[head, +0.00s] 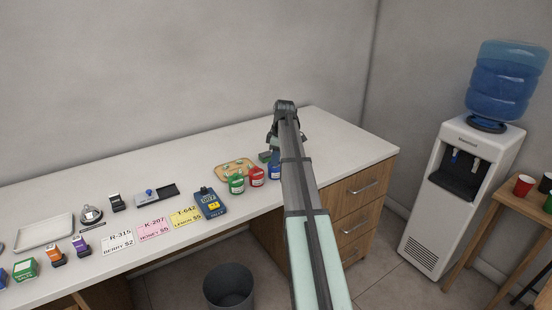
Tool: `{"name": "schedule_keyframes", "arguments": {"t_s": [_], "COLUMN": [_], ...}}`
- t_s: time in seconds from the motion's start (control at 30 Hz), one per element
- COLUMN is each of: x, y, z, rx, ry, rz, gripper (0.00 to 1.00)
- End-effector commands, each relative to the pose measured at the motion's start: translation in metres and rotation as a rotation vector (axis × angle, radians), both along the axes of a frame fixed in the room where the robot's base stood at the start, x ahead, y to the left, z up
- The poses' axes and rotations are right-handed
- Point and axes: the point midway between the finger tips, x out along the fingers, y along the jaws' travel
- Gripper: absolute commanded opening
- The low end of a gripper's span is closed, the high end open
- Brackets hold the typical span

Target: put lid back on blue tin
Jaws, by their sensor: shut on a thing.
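The blue tin (274,173) stands on the counter in the head view, at the right end of a row of tins. My arm hides much of it, and I cannot see its top clearly. My gripper (269,155) is just above and behind the blue tin, pointing down. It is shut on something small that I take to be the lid. The lid itself is mostly hidden by my gripper and arm, so I cannot tell whether it touches the tin.
A red tin (257,176) and a green tin (237,184) stand close to the left. A wooden tray (219,173) lies behind them. A blue card reader (208,203) and price cards (152,229) lie further left. The counter (340,150) is clear on the right.

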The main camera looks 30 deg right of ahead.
Motion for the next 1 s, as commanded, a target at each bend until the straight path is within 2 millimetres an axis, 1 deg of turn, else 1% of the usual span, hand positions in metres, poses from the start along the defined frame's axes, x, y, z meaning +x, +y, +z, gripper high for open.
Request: {"name": "schedule_keyframes", "arguments": {"t_s": [0.9, 0.93, 1.0], "x": [0.0001, 0.0001, 0.0001], "y": [-0.0001, -0.0001, -0.0001], "z": [-0.0020, -0.0020, -0.0020], "rx": [0.000, 0.000, 0.000], "ry": [0.000, 0.000, 0.000], "rz": [0.000, 0.000, 0.000], "gripper": [0.00, 0.20, 0.27]}}
